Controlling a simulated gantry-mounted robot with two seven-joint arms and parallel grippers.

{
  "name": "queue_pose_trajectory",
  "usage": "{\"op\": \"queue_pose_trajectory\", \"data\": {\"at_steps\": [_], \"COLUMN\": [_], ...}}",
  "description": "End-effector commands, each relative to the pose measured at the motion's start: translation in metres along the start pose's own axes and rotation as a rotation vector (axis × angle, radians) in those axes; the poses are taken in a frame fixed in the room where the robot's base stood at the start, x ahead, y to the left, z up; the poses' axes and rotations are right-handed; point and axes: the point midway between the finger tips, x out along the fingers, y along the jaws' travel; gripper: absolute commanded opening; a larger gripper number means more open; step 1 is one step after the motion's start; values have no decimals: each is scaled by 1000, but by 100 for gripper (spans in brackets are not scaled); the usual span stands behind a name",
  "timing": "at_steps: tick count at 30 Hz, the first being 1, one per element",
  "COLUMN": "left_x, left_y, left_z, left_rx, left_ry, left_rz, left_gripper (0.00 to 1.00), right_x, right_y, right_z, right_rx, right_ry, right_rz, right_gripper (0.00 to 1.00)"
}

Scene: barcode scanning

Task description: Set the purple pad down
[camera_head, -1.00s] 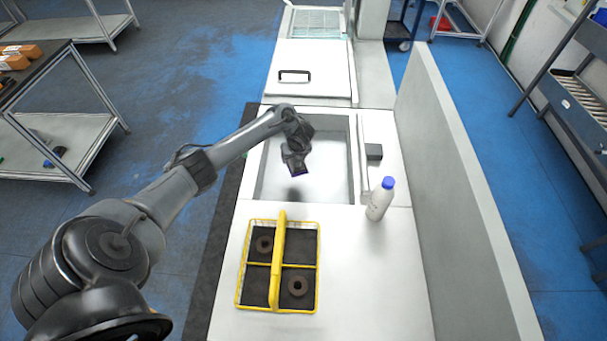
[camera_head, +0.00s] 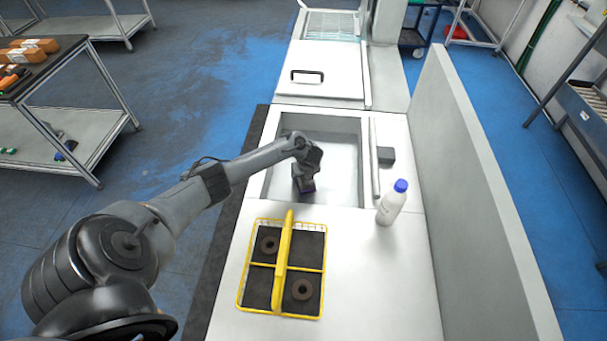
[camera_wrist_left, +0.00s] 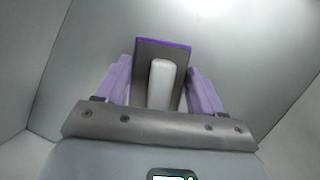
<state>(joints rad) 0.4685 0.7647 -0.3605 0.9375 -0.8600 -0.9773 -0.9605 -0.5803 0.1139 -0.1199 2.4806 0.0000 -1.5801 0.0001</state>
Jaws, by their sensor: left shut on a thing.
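The purple pad (camera_wrist_left: 145,52) shows in the left wrist view as a dark grey plate with a purple edge and a pale block on its face. My left gripper (camera_wrist_left: 163,82), with pale purple fingers on either side of the pad, is shut on it. Whether the pad touches the basin floor cannot be told. My right gripper is in neither current view.
A yellow wire basket (camera_head: 283,262) with dark round parts stands in front of the basin. A white bottle with a blue cap (camera_head: 391,205) stands at the basin's front right corner. A small dark block (camera_head: 386,155) lies on the right rim. A wall (camera_head: 460,170) borders the right.

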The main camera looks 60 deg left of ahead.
Motion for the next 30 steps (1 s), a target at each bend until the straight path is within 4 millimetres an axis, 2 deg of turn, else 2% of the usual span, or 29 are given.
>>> {"op": "queue_pose_trajectory", "data": {"at_steps": [7,8,12,13,23,26,30], "left_x": [2,2,1,1,-1,-8,-29], "left_y": [0,0,0,0,0,0,-1], "left_z": [-1,-1,0,0,1,1,2], "left_rx": [0,0,0,0,0,2,1], "left_ry": [0,0,0,0,0,2,0], "left_rz": [0,0,0,0,0,-1,-2], "left_gripper": [40,70,91,94,94,94,94], "right_x": [2,2,2,2,-1,-4,-13], "right_y": [0,0,2,2,2,2,2], "right_z": [1,1,1,1,1,0,-4], "right_rx": [-2,-3,-7,-8,-10,-9,-7], "right_ry": [-1,-1,-2,-2,-3,-2,-2], "right_rz": [1,2,6,6,8,7,5], "right_gripper": [43,43,43,43,43,43,43]}}
